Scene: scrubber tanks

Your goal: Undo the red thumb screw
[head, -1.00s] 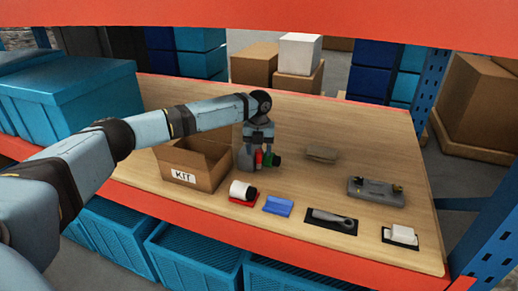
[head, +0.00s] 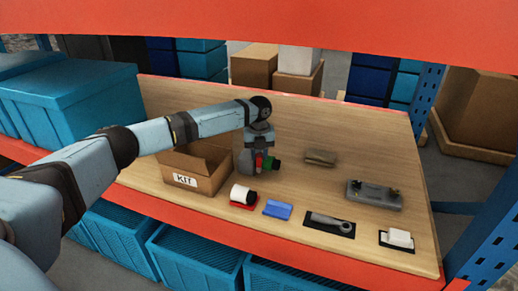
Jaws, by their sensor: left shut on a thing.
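A small grey unit (head: 243,161) stands on the wooden shelf, right of the kit box. The red thumb screw (head: 258,160) shows on its right side, with a green and black part (head: 270,163) beside it. My left gripper (head: 262,152) points down from above and is shut on the red thumb screw. The fingertips are small and partly hidden, so the exact grip on the screw is hard to see. My right gripper is not in view.
An open cardboard box marked KIT (head: 195,181) stands close to the left. A white roll (head: 242,194), blue block (head: 277,208), grey wrench (head: 331,222) and white block (head: 399,238) lie along the front. A grey plate (head: 373,195) and brown block (head: 320,157) lie to the right.

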